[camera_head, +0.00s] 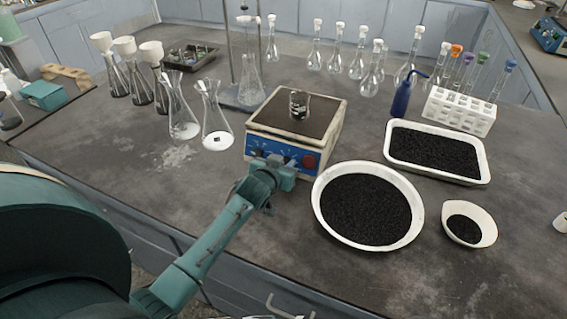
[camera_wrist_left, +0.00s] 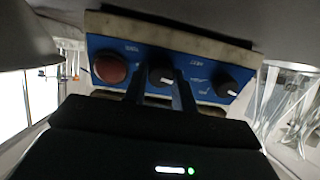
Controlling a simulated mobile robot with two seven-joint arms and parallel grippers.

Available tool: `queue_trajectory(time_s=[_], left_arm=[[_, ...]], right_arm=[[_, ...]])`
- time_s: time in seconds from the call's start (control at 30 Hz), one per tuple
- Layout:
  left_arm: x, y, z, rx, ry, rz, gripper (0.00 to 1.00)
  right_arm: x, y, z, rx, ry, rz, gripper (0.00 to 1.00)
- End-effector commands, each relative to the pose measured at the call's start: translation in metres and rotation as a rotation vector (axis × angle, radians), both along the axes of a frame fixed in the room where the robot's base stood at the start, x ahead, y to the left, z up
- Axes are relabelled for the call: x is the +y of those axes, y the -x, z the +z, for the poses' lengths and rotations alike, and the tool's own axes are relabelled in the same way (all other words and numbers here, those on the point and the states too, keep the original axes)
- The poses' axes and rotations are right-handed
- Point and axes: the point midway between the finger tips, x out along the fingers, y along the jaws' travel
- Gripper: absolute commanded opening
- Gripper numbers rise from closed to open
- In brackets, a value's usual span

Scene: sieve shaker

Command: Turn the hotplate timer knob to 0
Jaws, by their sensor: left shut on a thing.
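The hotplate (camera_head: 254,130) is a cream box with a dark top and a blue front panel, standing on the dark bench. Its panel shows in the left wrist view (camera_wrist_left: 100,44), upside down, with a red knob (camera_wrist_left: 111,67), a black middle knob (camera_wrist_left: 161,72) and another black knob (camera_wrist_left: 225,85). The panel lettering is too blurred to read surely. My left gripper (camera_head: 280,164) is at the panel. In the left wrist view, its fingers (camera_wrist_left: 160,88) are shut on the middle knob, one on each side. My right gripper is not in view.
A small beaker (camera_head: 299,104) stands on the hotplate. Glass flasks (camera_head: 216,124) stand left of it. A round dish of black grains (camera_head: 366,205), a rectangular tray (camera_head: 480,168) and a small bowl (camera_head: 483,212) lie to the right. Bare bench lies left of the hotplate front.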

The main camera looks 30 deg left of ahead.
Motion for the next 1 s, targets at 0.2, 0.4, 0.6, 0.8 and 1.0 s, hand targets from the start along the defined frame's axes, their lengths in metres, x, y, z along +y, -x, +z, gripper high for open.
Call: queue_trajectory(time_s=[0.2, 0.4, 0.6, 0.8, 1.0], left_arm=[[-0.0003, 0.0002, 0.0003, 0.001, 0.004, 0.002, 0.04], [-0.0005, 0.0002, 0.0040, -0.005, 0.121, 0.048, 0.04], [0.0004, 0.0002, -0.0004, -0.008, 0.163, 0.066, 0.04], [0.0003, 0.0001, -0.0003, -0.009, 0.163, 0.066, 0.34], [0.0003, 0.0002, 0.0000, -0.009, 0.161, 0.065, 0.49]], right_arm=[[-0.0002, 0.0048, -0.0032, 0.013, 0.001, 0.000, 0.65], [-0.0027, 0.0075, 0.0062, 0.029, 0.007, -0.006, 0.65], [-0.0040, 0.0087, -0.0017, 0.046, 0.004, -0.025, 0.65], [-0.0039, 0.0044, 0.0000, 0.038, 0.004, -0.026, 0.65], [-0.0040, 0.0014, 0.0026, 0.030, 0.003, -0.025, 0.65]])
